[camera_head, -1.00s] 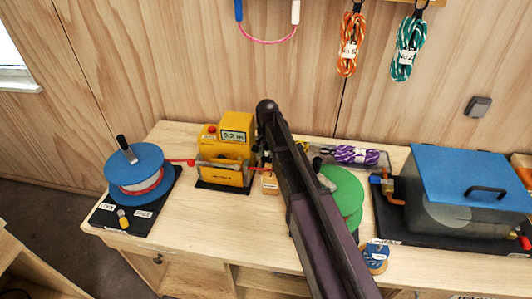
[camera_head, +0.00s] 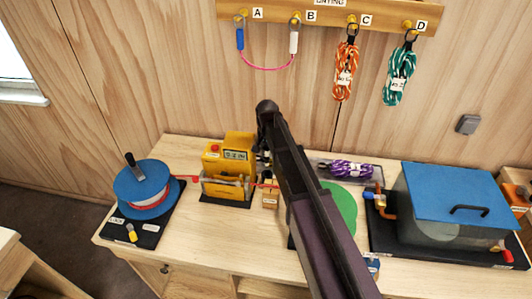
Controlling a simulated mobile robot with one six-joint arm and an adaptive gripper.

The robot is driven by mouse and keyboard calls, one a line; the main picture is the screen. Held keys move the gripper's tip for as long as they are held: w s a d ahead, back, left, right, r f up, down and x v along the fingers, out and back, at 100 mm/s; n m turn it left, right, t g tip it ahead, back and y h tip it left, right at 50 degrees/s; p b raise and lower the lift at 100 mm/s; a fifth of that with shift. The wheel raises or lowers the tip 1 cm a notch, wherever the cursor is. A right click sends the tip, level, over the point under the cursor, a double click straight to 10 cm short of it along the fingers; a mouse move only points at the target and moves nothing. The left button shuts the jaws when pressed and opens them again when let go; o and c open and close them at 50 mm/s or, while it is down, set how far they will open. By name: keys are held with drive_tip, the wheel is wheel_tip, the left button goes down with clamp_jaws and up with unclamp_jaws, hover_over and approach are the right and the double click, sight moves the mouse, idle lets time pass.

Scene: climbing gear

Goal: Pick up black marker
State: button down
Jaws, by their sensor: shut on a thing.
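I cannot make out a black marker in the head view. My own dark arm rises from the bottom centre and covers part of the bench. My gripper cannot be made out; the arm hides the area behind it, between the yellow measuring machine (camera_head: 238,154) and the green disc (camera_head: 343,205). What the gripper holds does not show.
The wooden bench (camera_head: 215,235) carries a blue reel (camera_head: 140,184) at left, a purple rope bundle (camera_head: 352,170) at the back, and a blue-lidded tank (camera_head: 465,195) at right. A wall rack (camera_head: 330,17) holds hanging cords. Bare bench lies front left of centre.

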drive_tip(key=shift+r+p, duration=4.25)
drive_tip(key=shift+r, duration=0.45)
wheel_tip(320, 180, down, 5)
drive_tip(key=b, duration=0.5)
drive_tip(key=shift+f, duration=0.1)
drive_tip(key=shift+s, duration=0.1)
